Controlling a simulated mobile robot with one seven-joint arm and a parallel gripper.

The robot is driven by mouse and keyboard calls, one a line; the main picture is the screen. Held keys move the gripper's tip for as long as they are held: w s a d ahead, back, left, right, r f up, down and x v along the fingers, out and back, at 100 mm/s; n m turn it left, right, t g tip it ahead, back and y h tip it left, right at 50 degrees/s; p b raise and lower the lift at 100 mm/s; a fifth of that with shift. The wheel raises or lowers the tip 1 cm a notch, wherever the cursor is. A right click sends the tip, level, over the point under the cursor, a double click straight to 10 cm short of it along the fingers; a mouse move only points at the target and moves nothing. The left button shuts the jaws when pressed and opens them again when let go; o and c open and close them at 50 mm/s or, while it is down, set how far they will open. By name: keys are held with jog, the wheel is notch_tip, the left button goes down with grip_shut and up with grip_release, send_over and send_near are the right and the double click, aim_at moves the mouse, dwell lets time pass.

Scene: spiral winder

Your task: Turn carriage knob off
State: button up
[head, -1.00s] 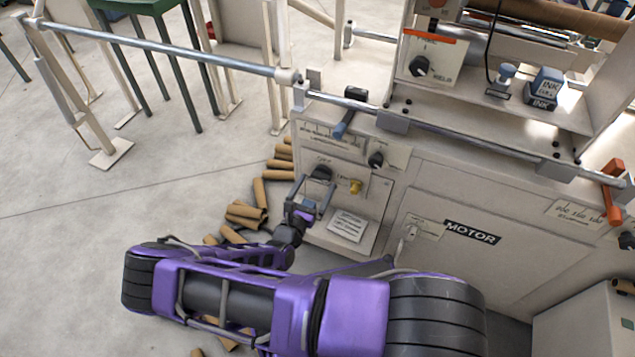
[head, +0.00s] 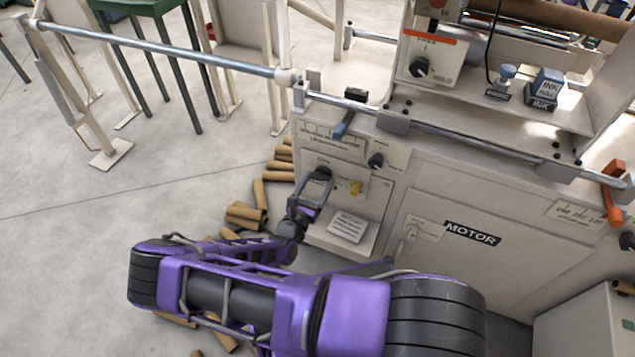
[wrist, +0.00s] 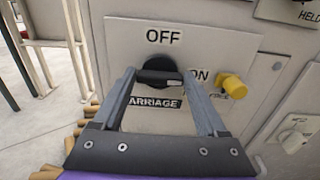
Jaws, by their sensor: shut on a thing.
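The carriage knob (wrist: 160,66) is a black round knob with a raised bar grip, on a pale plate marked OFF above, ON to the right and CARRIAGE below. In the wrist view its bar lies roughly level, and I cannot tell for sure which end is the pointer. My gripper (wrist: 161,80) has one grey finger at each end of the bar and is shut on it. In the head view my gripper (head: 319,180) reaches up to the knob (head: 322,172), which the fingers partly cover.
A yellow knob (wrist: 232,87) sits close to the right of the carriage knob. A black knob (head: 376,160) and a blue-handled lever (head: 344,124) are above right. Cardboard tubes (head: 246,215) lie on the floor to the left. A MOTOR panel (head: 472,234) is at right.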

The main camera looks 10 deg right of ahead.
jog(key=shift+n, duration=0.3)
jog(key=n, duration=0.8)
jog(key=shift+w+a+f+n, duration=0.1)
jog(key=shift+a+n, duration=0.05)
jog(key=shift+n, duration=0.25)
jog(key=n, duration=0.4)
jog(key=shift+f+n, duration=0.1)
jog(key=shift+n, duration=2.1)
jog(key=shift+b, duration=0.3)
jog(key=o, duration=1.3)
jog(key=shift+a, duration=0.1)
jog(key=p+v, duration=0.1)
jog(key=v, duration=1.6)
